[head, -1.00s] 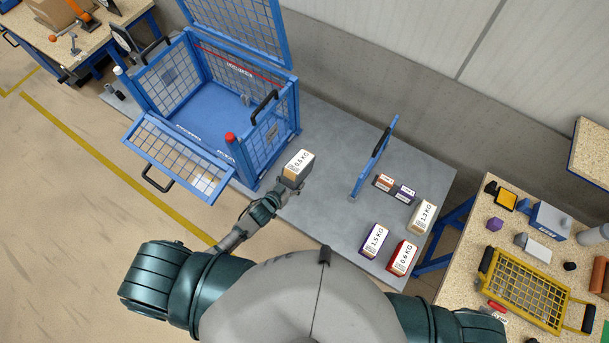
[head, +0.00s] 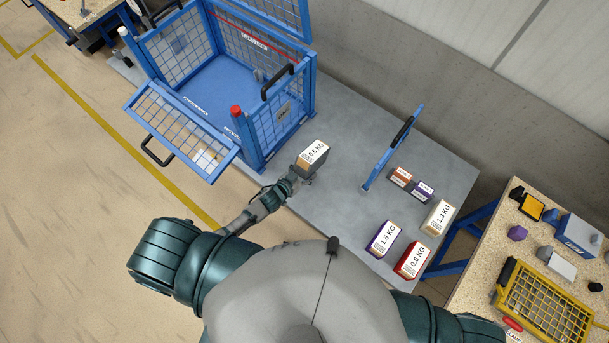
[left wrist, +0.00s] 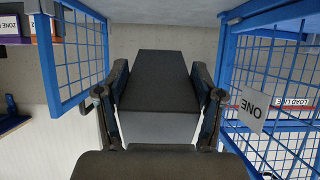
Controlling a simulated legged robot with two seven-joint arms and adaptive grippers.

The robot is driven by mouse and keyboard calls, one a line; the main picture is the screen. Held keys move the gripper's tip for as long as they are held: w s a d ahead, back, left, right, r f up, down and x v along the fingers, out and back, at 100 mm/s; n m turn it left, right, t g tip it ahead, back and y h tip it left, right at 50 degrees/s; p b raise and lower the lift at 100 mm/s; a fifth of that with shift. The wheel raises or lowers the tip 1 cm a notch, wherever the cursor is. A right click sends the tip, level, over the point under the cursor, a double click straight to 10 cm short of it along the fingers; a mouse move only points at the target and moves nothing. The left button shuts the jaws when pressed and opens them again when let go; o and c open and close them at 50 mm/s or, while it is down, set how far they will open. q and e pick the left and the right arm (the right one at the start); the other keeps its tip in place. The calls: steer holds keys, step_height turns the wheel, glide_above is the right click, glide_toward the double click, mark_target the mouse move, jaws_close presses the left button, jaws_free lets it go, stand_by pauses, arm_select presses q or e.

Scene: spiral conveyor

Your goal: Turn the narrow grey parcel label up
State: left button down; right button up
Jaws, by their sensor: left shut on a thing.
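A grey parcel (head: 313,153) with a white "0.6 KG" label on its upward face is in my left gripper (head: 303,177), near the front right corner of the blue cage. The label shows in the head view. In the left wrist view the same parcel (left wrist: 162,85) shows plain dark grey faces, with no label visible there. The fingers of my left gripper (left wrist: 160,100) press on its two sides. Whether the parcel touches the table cannot be told. My right gripper is out of view.
The blue mesh cage (head: 255,170) stands open on the grey table (head: 340,215). A blue frame with a black handle (head: 392,150) stands upright to the right. Beyond it are several labelled parcels, including a red-sided one (head: 412,261). The table between frame and held parcel is clear.

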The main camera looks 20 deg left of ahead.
arm_select(q)
steer(key=shift+f, duration=0.35)
steer(key=shift+s+r, duration=0.1)
steer(key=shift+r, duration=0.05)
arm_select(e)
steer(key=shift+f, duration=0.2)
arm_select(q)
steer(key=shift+s+r+p, duration=0.1)
steer(key=shift+p, duration=0.2)
step_height(320, 180, down, 8)
steer(key=b, duration=0.6)
steer(key=shift+f, duration=0.2)
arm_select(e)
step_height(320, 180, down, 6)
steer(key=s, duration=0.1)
arm_select(q)
steer(key=shift+f+b, duration=0.35)
steer(key=shift+b, duration=0.15)
steer(key=shift+f+b, duration=0.35)
steer(key=shift+f, duration=0.15)
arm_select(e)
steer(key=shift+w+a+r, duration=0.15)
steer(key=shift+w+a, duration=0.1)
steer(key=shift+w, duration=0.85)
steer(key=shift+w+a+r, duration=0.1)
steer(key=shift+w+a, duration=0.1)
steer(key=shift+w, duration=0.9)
